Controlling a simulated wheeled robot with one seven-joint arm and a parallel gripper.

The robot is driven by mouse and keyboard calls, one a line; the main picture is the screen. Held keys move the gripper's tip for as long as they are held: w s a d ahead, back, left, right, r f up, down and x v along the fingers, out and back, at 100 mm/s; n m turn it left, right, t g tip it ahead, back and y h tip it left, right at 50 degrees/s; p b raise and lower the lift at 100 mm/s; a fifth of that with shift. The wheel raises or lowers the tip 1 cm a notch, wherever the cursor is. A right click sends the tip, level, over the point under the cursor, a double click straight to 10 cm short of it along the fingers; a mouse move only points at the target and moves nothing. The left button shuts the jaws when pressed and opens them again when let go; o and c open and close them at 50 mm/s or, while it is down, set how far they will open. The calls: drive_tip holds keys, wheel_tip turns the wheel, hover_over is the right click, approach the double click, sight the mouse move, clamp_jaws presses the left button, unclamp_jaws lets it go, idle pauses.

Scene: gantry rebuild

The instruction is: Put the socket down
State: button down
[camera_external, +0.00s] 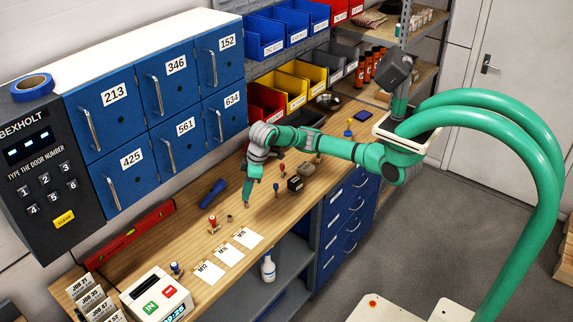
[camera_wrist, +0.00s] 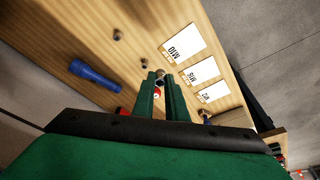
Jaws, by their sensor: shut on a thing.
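My gripper (camera_external: 247,204) reaches down over the workbench, beyond the white cards. In the wrist view, my gripper (camera_wrist: 163,77) is shut on a small grey metal socket (camera_wrist: 161,75) at its fingertips. The socket's height above the wood is hard to judge. Three white cards lie in a row along the bench's front edge: M10 (camera_wrist: 182,43), M16 (camera_wrist: 201,71) and M12 (camera_wrist: 213,92). They also show in the external view as the M10 card (camera_external: 248,237), M16 card (camera_external: 229,254) and M12 card (camera_external: 208,271). The cards look bare.
A small loose ring-like part (camera_external: 230,218) stands near a red-topped piece (camera_external: 212,224). A blue torch (camera_external: 213,192) lies behind. A red level (camera_external: 130,235) lies along the back, with a timer box (camera_external: 156,297) at the front left. Small tools stand right of my gripper.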

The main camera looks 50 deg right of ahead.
drive_tip(key=s+d+f+m, duration=0.1)
drive_tip(key=s+d, duration=0.2)
drive_tip(key=d, duration=0.6)
drive_tip(key=s+d+f+m, duration=0.1)
drive_tip(key=s+d+m, duration=0.1)
drive_tip(key=d, duration=0.7)
drive_tip(key=shift+h, duration=0.3)
drive_tip(key=w+a+f, duration=0.1)
drive_tip(key=w+f, duration=0.1)
drive_tip(key=w, duration=0.1)
drive_tip(key=w+a+f, duration=0.1)
drive_tip(key=w+f, duration=0.2)
drive_tip(key=w, duration=0.1)
drive_tip(key=w+a+f, duration=0.1)
drive_tip(key=w+f, duration=0.2)
drive_tip(key=w, duration=0.1)
drive_tip(key=shift+w+a, duration=0.2)
drive_tip(key=shift+a, duration=0.1)
drive_tip(key=shift+w+a+f, duration=0.15)
drive_tip(key=shift+w+f, duration=0.2)
drive_tip(key=shift+x, duration=2.05)
drive_tip(key=shift+f, duration=0.1)
drive_tip(key=c, duration=1.8)
unclamp_jaws()
drive_tip(key=shift+o, duration=0.2)
